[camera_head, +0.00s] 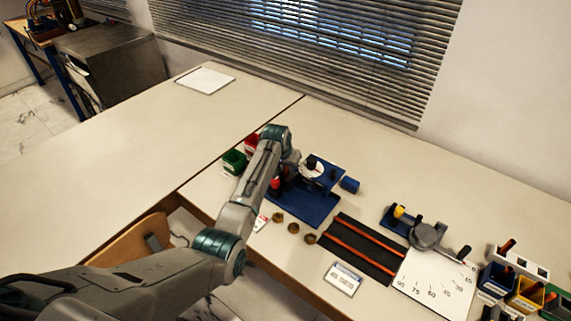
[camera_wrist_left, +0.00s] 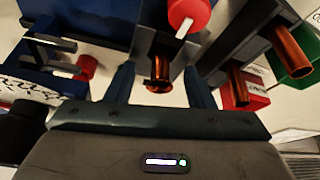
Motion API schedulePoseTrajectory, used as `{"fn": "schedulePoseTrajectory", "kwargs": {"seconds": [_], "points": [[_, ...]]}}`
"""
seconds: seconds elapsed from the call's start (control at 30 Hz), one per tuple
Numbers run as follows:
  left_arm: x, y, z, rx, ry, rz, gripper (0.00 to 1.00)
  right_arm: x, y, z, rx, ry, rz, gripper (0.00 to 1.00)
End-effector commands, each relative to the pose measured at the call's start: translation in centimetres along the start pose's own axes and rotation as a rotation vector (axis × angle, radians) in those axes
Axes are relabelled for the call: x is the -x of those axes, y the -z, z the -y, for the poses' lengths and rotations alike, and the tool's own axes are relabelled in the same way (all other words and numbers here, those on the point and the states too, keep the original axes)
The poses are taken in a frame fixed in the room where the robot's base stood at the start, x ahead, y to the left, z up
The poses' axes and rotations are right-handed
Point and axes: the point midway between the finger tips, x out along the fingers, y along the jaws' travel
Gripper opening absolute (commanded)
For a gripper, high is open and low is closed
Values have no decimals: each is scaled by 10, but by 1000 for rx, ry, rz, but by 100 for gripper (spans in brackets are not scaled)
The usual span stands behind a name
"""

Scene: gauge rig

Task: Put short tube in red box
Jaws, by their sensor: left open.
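The red box (camera_head: 251,141) stands behind the green box at the left of the blue rig, partly hidden by my left arm; a red box wall (camera_wrist_left: 247,97) shows at the right in the left wrist view. My left gripper (camera_wrist_left: 158,72) is open, with a copper-coloured tube (camera_wrist_left: 158,72) showing between its fingers. That tube sits in a dark holder, and I cannot tell whether the fingers touch it. Two more copper tubes (camera_wrist_left: 238,85) (camera_wrist_left: 291,55) show at the right. I cannot tell which tube is the short one. My right gripper is not in view.
The green box (camera_head: 234,161) stands beside the red one. The blue rig (camera_head: 312,207) has red knobs (camera_wrist_left: 188,12) near the gripper. Several brown rings (camera_head: 293,228) lie in front of it. A dark mat with orange rails (camera_head: 362,248) is to the right. The left table is mostly clear.

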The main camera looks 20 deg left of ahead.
Motion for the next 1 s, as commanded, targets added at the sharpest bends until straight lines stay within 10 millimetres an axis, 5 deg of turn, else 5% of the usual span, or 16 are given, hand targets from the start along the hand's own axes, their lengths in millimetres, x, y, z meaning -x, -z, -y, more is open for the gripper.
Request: {"fn": "schedulePoseTrajectory", "kwargs": {"seconds": [0.17,0.7,1.0], "points": [[13,0,0,0,0,-3,48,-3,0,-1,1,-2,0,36],[99,0,0,0,0,-2,48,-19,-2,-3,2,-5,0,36],[107,0,0,0,0,0,48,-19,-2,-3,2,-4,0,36]]}}
